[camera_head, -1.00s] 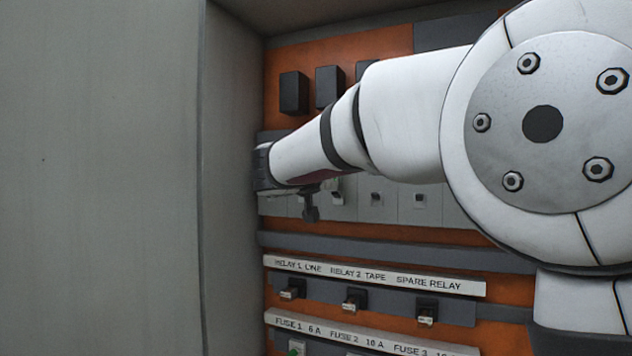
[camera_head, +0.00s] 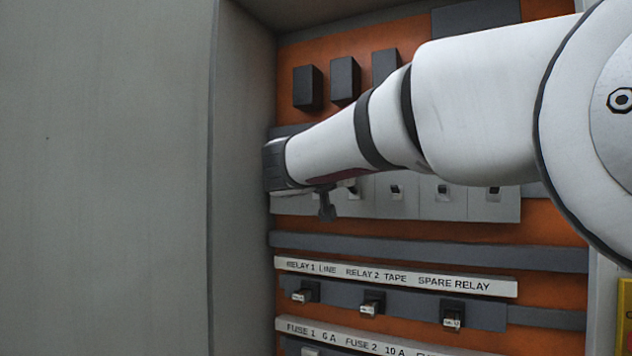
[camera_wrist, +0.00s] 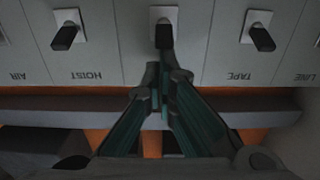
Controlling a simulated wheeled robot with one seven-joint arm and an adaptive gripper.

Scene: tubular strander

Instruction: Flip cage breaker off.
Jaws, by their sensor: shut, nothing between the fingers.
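A row of grey breakers with black toggles fills the top of the wrist view, where the labels read upside down. The breaker between HOIST and TAPE has a black toggle (camera_wrist: 163,33); its label is hidden behind my gripper, so I cannot read CAGE. My gripper (camera_wrist: 163,76) is shut and empty, its tips just below that toggle in the picture, seemingly with a small gap. The HOIST toggle (camera_wrist: 66,36) is to the left and the TAPE toggle (camera_wrist: 260,38) to the right. In the head view my arm hides part of the breaker row (camera_head: 420,205).
In the head view, a grey cabinet wall (camera_head: 240,190) stands close left of my wrist. Below the breakers are a grey duct (camera_head: 430,250), a relay row with a label strip (camera_head: 400,277), and a fuse label strip (camera_head: 345,335). Black blocks (camera_head: 345,80) sit above.

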